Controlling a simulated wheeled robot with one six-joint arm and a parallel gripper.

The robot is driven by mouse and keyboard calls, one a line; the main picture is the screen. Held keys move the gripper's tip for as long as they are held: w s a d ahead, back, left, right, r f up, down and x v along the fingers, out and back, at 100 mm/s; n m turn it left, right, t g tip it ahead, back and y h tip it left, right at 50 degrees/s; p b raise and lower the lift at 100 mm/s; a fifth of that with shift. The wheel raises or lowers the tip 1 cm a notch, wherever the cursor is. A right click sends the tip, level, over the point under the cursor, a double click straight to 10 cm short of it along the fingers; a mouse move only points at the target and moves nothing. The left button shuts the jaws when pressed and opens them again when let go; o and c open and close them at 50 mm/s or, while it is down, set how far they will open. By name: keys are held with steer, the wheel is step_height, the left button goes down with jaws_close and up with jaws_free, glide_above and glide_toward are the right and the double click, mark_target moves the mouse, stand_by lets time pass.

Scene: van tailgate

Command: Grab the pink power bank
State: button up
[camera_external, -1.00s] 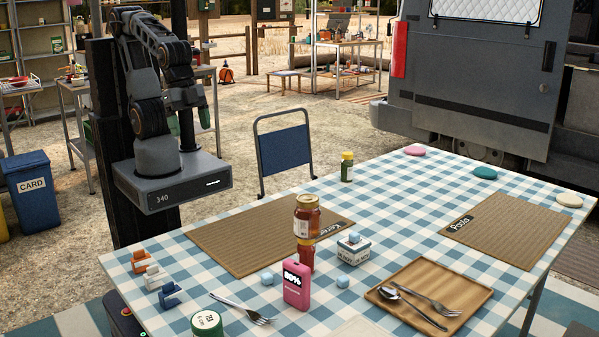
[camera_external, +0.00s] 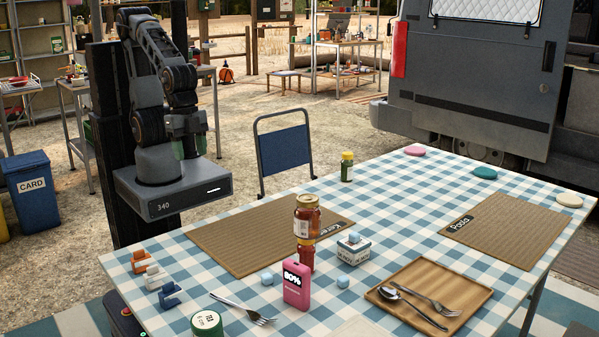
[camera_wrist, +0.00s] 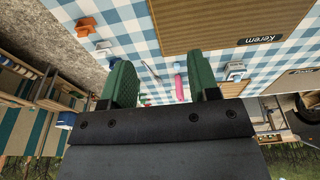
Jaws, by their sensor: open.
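In the wrist view the power bank (camera_wrist: 179,82) shows as a pink shape between the green fingertips. My gripper (camera_external: 187,146) hangs above my base at the left, well away from the table's objects. In the wrist view my gripper (camera_wrist: 162,85) is open, with its two green fingers apart and nothing between them.
A white box with a blue cube (camera_external: 353,248) stands right of the jars. Small blue cubes (camera_external: 267,278) lie close to the power bank. A brown placemat (camera_external: 240,235) lies behind.

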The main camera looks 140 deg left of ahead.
mark_target(294, 263)
steer(key=w+d+f+t+b, duration=0.1)
steer(key=w+f, duration=0.4)
steer(key=w+d+f+t+b, duration=0.1)
steer(key=w+d+f+b, duration=0.1)
steer(key=w+f, duration=0.3)
steer(key=w+d+f+t+h+b, duration=0.1)
steer(key=w+f+b, duration=0.1)
steer(key=w+f, duration=0.3)
steer(key=shift+w+d+n+t, duration=0.2)
steer(key=shift+w+n+t, duration=0.15)
steer(key=shift+w, duration=0.5)
steer(key=w+t, duration=0.1)
steer(key=w, duration=0.1)
steer(key=w+t, duration=0.1)
steer(key=w, duration=0.1)
steer(key=w+a+t+y, duration=0.1)
steer(key=w, duration=0.1)
steer(key=shift+w+r+n+t, duration=0.1)
steer(key=shift+w+n+t, duration=0.05)
steer(key=shift+n+t, duration=0.15)
steer(key=w+a+r+t+y, duration=0.2)
steer(key=w+r+t, duration=0.2)
steer(key=r, duration=0.1)
steer(key=shift+n, duration=0.25)
steer(key=x, duration=0.9)
steer(key=r+x, duration=0.1)
steer(key=x, duration=0.3)
steer(key=shift+w+a+f, duration=0.15)
steer(key=shift+w+a, duration=0.15)
steer(key=shift+w, duration=0.1)
